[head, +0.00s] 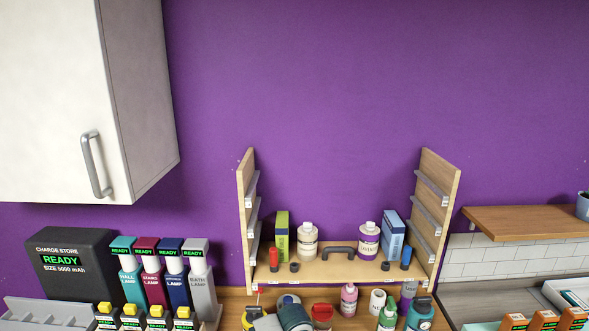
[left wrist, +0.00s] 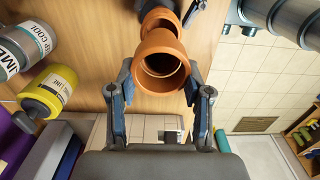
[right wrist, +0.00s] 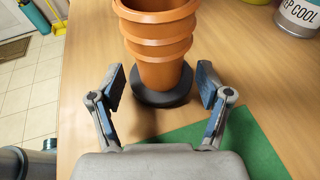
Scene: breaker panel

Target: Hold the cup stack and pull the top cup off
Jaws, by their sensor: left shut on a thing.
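A stack of terracotta-orange cups (right wrist: 158,45) stands upright on a dark round base (right wrist: 161,88) in the right wrist view, several rims showing and its top cut off. My right gripper (right wrist: 160,87) is open, one finger on each side of the stack's lower part, with gaps between. In the left wrist view, an orange cup (left wrist: 163,48) faces me with its open mouth, another orange rim behind it. My left gripper (left wrist: 160,82) is shut on this cup, fingers at its sides. How far it sits in the stack is unclear. The head view shows neither cups nor grippers.
The stack's base is beside a green mat (right wrist: 190,145) on the wooden table (right wrist: 245,85). A yellow bottle (left wrist: 48,90) and a grey labelled tin (left wrist: 25,50) are left in the left wrist view. A shelf rack (head: 440,215) with bottles stands against the purple wall.

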